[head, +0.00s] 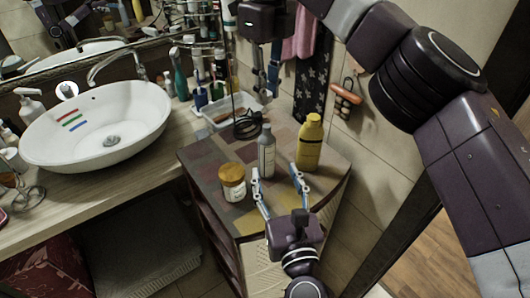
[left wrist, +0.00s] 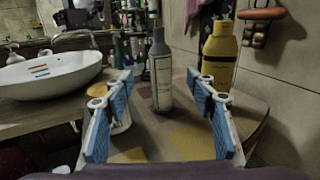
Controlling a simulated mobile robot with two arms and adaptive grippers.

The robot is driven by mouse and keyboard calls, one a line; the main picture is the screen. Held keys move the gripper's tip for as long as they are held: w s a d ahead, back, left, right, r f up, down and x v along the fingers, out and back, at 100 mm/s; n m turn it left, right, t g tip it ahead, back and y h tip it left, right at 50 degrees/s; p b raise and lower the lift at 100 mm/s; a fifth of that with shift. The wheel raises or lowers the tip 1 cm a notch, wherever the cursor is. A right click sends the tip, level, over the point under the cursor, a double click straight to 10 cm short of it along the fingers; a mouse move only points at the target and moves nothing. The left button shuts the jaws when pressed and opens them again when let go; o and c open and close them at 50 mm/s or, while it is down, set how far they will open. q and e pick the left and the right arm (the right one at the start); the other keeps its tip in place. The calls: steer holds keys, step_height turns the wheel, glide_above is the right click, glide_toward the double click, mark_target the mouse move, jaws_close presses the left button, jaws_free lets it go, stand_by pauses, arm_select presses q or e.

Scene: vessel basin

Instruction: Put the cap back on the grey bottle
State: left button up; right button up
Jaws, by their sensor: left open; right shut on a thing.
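The grey bottle (head: 266,154) stands upright on the patchwork-topped cabinet (head: 200,157); it also shows in the left wrist view (left wrist: 161,78). My left gripper (head: 276,172) is open and empty, in front of the bottle. In the left wrist view, its blue-padded fingers (left wrist: 158,80) are spread, with the bottle beyond and between them, not gripped. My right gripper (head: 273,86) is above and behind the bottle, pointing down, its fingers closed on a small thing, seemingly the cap. That thing is too small and dark to make out clearly.
A yellow bottle (head: 310,145) stands close right of the grey bottle, and an orange-lidded jar (head: 232,182) stands at its left. A white basin (head: 97,125) is at the left.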

mark_target(268, 149)
arm_select(q)
steer(key=w, duration=0.3)
steer(key=w+a, duration=0.1)
steer(key=w, duration=0.3)
steer(key=w+a, duration=0.1)
steer(key=w, duration=0.3)
steer(key=shift+r, duration=0.1)
jaws_close()
stand_by(0.5)
